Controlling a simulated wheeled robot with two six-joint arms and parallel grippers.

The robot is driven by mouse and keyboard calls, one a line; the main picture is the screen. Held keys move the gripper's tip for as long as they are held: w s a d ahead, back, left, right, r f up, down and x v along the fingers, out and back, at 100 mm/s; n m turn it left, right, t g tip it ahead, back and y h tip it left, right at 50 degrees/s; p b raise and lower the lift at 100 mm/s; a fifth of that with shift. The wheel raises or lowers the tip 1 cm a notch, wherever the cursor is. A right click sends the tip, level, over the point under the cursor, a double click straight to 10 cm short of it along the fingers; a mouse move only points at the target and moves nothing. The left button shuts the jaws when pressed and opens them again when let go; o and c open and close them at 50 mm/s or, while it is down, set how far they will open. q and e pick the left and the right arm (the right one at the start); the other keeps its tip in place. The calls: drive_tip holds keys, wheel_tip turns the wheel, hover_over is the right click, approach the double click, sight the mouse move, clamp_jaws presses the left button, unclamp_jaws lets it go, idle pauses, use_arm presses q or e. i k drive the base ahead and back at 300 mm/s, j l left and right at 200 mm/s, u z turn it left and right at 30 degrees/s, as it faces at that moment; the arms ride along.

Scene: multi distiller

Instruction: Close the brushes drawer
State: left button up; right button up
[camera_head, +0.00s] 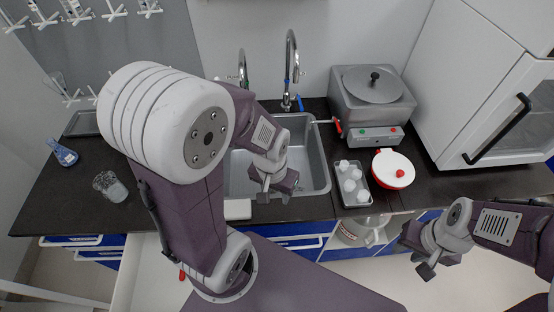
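An open drawer (146,262) with white walls sticks out from the counter at the lower left, partly hidden behind my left arm. A small red item (182,274) shows inside it; I cannot tell whether it is a brush. My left gripper (274,196) hangs over the front of the sink, to the right of the drawer and apart from it. Its fingers look apart and empty. My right gripper (414,257) is in front of the counter at the lower right, far from the drawer, with its fingers apart and empty.
The dark counter (60,205) holds a blue bottle (63,153), a glass beaker (110,187), a sink (312,160), a tray of white containers (352,184), a white pot with a red knob (393,169) and a grey distiller (372,105). Other blue drawers (300,242) look shut.

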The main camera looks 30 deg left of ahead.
sight(147, 280)
drive_tip(key=k+u, duration=0.1)
drive_tip(key=u, duration=0.75)
drive_tip(key=k+u, duration=0.15)
drive_tip(key=u, duration=0.3)
drive_tip(key=j+u, duration=0.1)
drive_tip(key=u, duration=0.35)
drive_tip(key=k+j+u, duration=0.1)
drive_tip(key=u, duration=0.35)
drive_tip(key=j+u, duration=0.1)
drive_tip(key=u, duration=0.3)
drive_tip(key=k+j+u, duration=0.1)
drive_tip(key=u, duration=0.35)
